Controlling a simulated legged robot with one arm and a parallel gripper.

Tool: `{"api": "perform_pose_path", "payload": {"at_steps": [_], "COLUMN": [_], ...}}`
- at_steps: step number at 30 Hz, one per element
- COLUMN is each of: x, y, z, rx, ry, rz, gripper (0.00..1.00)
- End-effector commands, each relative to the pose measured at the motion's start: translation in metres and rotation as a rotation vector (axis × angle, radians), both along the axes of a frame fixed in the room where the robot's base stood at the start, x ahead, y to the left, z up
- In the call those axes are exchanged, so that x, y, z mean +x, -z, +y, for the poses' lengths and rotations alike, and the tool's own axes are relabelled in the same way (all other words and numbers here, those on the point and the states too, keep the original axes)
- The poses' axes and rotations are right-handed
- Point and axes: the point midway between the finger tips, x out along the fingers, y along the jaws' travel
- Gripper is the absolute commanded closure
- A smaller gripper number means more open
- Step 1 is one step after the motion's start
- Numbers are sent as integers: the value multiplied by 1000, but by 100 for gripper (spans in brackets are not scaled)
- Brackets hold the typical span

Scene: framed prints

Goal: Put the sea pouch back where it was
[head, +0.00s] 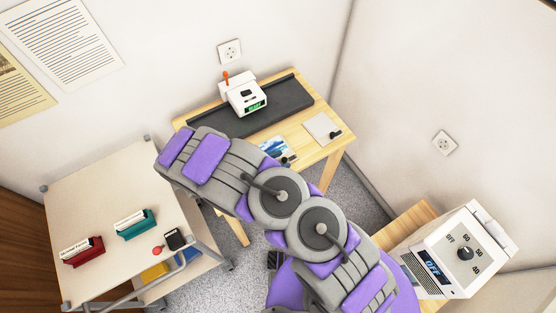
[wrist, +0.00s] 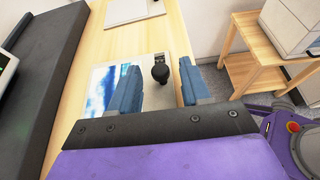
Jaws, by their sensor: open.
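The sea pouch (head: 275,146), flat with a blue and white sea picture, lies on the wooden table (head: 312,82), partly hidden by my arm in the head view. In the wrist view the sea pouch (wrist: 103,85) lies under and beyond my left finger. A black knob-like piece (wrist: 160,70) stands at its right side, seen between my fingers. My gripper (wrist: 158,74) is open, with its two blue fingers apart on either side of the black piece in the picture. I cannot tell whether they touch it. My fingers are not visible in the head view.
A white machine (head: 243,94) stands on a dark slab (head: 290,95) at the table's back. A pale flat piece (head: 320,126) with a black knob lies at right. A cart (head: 100,190) holds red and teal holders. A white dial appliance (head: 460,250) stands right.

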Motion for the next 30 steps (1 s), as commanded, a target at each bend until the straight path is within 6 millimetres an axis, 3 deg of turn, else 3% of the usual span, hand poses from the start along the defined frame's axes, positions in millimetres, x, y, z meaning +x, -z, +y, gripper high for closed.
{"api": "perform_pose_path", "payload": {"at_steps": [7,22,30], "x": [-4,-51,-62], "y": [-5,-40,-47], "z": [7,77,91], "rx": [2,3,2], "ry": [-2,-4,0], "rz": [-1,0,1], "gripper": [53,53,53]}}
